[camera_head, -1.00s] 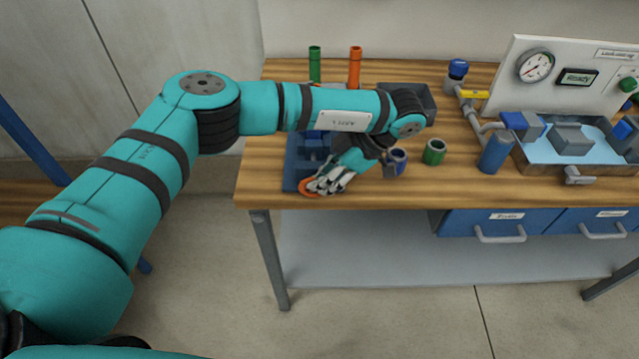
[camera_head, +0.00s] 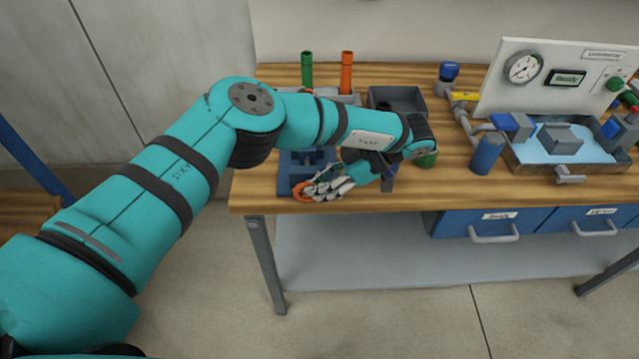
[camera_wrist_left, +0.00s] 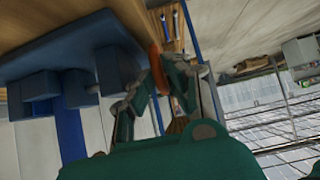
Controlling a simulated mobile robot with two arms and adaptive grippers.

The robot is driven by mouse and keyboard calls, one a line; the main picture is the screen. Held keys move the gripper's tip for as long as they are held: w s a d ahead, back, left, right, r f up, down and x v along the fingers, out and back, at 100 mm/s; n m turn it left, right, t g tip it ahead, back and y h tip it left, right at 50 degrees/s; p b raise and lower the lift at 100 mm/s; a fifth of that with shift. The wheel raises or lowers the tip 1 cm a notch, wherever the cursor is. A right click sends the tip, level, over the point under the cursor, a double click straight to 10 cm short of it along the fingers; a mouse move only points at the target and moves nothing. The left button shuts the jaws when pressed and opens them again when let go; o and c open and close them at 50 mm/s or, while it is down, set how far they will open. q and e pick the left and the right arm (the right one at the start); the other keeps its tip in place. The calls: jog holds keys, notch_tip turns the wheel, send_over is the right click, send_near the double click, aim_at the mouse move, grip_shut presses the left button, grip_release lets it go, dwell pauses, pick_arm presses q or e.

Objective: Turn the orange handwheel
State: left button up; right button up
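The orange handwheel (camera_head: 303,192) sits at the front of a blue vise-like fixture (camera_head: 287,178) on the near left of the bench. My left gripper (camera_head: 312,190) reaches it from the right, and its fingers cover part of the wheel. In the left wrist view the handwheel's rim (camera_wrist_left: 156,68) stands between the two fingers of the left gripper (camera_wrist_left: 158,78), which look closed on it. The blue fixture also shows in that view (camera_wrist_left: 75,55), to the left of the fingers. My right gripper is in neither view.
A green cup (camera_head: 427,160) is partly hidden behind my left wrist, and a blue cylinder (camera_head: 487,155) stands farther right. A grey bin (camera_head: 398,98) and green (camera_head: 307,70) and orange (camera_head: 346,72) tubes stand behind the arm. A gauge panel (camera_head: 560,80) is at the right.

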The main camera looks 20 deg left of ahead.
pick_arm(q)
jog(key=shift+o, duration=0.7)
jog(key=shift+h, duration=0.3)
